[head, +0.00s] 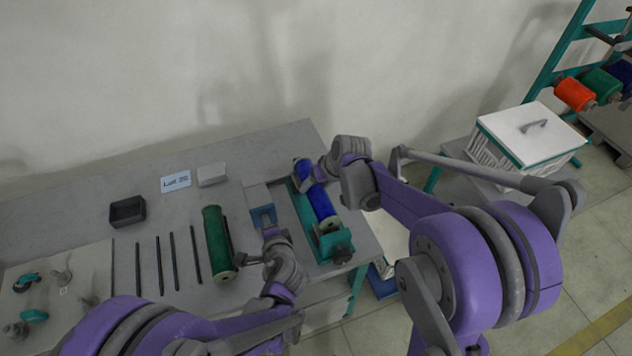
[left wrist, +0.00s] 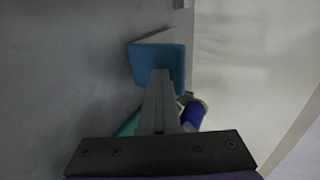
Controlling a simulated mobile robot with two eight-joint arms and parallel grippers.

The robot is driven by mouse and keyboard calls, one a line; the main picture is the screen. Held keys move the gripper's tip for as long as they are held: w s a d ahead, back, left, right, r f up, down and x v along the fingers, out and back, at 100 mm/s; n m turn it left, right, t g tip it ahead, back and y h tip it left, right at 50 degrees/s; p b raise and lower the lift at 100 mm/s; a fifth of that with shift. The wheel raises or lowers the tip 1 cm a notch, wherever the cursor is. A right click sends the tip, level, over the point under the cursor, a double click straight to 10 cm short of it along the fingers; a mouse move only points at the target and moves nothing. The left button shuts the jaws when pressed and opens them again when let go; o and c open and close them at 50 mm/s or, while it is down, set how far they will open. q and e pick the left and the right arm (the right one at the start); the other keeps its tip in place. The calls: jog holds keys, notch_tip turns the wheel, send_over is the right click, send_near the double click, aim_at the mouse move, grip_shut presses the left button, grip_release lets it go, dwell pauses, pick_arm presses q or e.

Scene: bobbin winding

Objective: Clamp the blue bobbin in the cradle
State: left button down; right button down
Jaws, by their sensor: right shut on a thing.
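The blue bobbin (head: 322,204) lies lengthwise in the teal cradle (head: 330,242) at the right end of the table. It also shows in part in the left wrist view (left wrist: 193,115). My right gripper (head: 306,174) is shut at the bobbin's far end, apparently on the bobbin; its fingers hide the exact contact. My left gripper (head: 266,228) is left of the cradle, by a small blue block (head: 262,214). In the left wrist view its fingers (left wrist: 158,85) lie together, with the blue block (left wrist: 158,62) just beyond their tips. I cannot tell whether they touch it.
A green bobbin (head: 217,240) and several dark rods (head: 160,265) lie left of my left gripper. A black box (head: 127,211), a label card (head: 176,181) and a grey block (head: 211,174) sit behind. A lidded white bin (head: 520,140) stands right, near a rack of bobbins (head: 575,94).

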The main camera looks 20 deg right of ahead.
aim_at(324, 192)
jog(key=shift+f, duration=0.25)
jog(key=shift+f, duration=1.2)
grip_release()
jog(key=shift+r, duration=0.1)
jog(key=shift+v, duration=4)
pick_arm(q)
jog(key=shift+s+a+b, duration=0.2)
jog(key=shift+s+b, duration=0.65)
jog(key=shift+s, duration=2.65)
pick_arm(e)
jog(key=shift+s+f, duration=0.15)
jog(key=shift+f, duration=0.45)
jog(key=shift+s+f, duration=0.15)
jog(key=shift+f, duration=0.5)
